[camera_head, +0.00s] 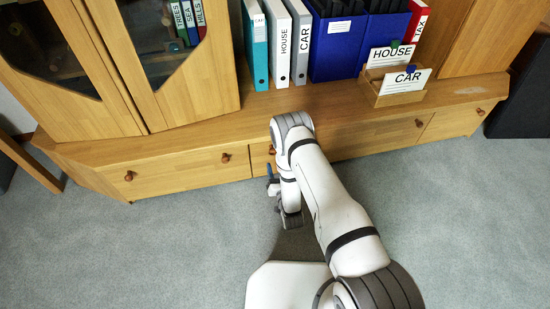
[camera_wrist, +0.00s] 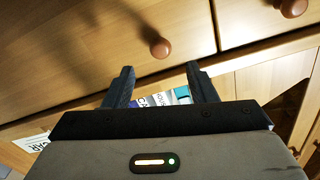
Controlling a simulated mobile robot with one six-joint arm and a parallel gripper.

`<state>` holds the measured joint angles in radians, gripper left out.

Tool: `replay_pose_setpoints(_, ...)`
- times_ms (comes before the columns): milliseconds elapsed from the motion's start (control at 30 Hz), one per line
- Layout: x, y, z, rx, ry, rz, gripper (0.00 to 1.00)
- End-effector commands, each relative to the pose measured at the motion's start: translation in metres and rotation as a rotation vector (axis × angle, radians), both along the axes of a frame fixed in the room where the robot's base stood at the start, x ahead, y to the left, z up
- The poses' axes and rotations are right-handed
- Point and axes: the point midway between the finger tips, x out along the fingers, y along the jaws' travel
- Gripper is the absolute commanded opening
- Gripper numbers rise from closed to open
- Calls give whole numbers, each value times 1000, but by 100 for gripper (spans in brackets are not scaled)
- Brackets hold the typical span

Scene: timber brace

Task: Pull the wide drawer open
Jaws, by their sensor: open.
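The wide drawer (camera_head: 350,139) is the middle front along the bottom of the wooden cabinet and looks closed. It has a round brown knob at its right (camera_head: 419,123) and another at its left (camera_head: 271,150), partly beside my arm. In the wrist view, a drawer knob (camera_wrist: 160,47) stands out from the wooden front, just beyond and between my fingertips. My gripper (camera_wrist: 160,80) is open and empty, with its two dark fingers either side of the knob's line, not touching it. In the head view my gripper (camera_head: 272,182) is low in front of the cabinet, partly hidden by my wrist.
A left drawer (camera_head: 180,175) and a right drawer (camera_head: 455,121) flank it; the left one's knob shows in the wrist view (camera_wrist: 293,8). Binders (camera_head: 279,45), a blue box (camera_head: 338,48) and a wooden card holder (camera_head: 392,99) stand above. Grey carpet (camera_head: 180,250) in front is clear.

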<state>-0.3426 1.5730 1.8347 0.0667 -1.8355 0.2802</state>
Motion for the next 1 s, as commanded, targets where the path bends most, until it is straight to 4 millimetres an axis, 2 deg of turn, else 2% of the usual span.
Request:
replay_pose_setpoints(300,47,14,-1,2,-6,0,52)
replay_pose_setpoints(500,67,20,0,1,-2,0,52)
replay_pose_setpoints(833,71,21,1,-1,-2,2,52)
replay_pose_setpoints(1000,71,22,1,-1,-1,2,39)
